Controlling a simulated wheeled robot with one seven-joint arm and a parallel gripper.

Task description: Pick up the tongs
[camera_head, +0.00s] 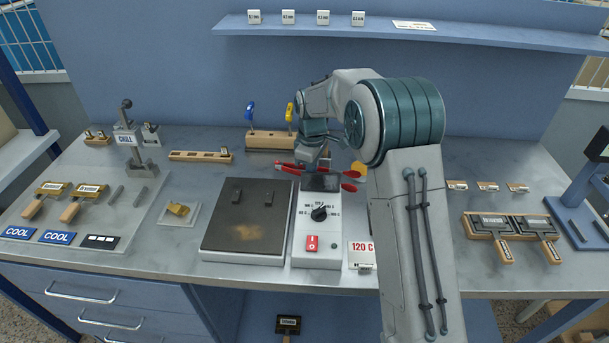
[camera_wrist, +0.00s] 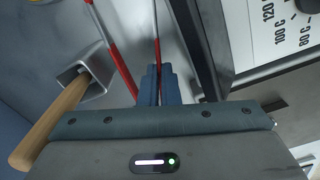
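The tongs (camera_head: 349,187) have red parts and lie on the bench behind the hotplate's control box, partly hidden by my gripper (camera_head: 310,165). In the wrist view two thin red-and-pale arms of the tongs (camera_wrist: 122,72) spread apart, one left of my fingers. The other runs up from between the fingertips of my gripper (camera_wrist: 158,75). The fingers are close together with that arm between them, so my gripper looks shut on the tongs. The tongs look low, near the bench top; whether they touch it is unclear.
The hotplate (camera_head: 247,217) and its control box (camera_head: 318,240) stand in front of my gripper. A wooden holder (camera_head: 268,140) with blue and yellow-handled tools is behind it. A wooden-handled tool (camera_wrist: 58,110) is close left in the wrist view. Stamps (camera_head: 495,222) lie right.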

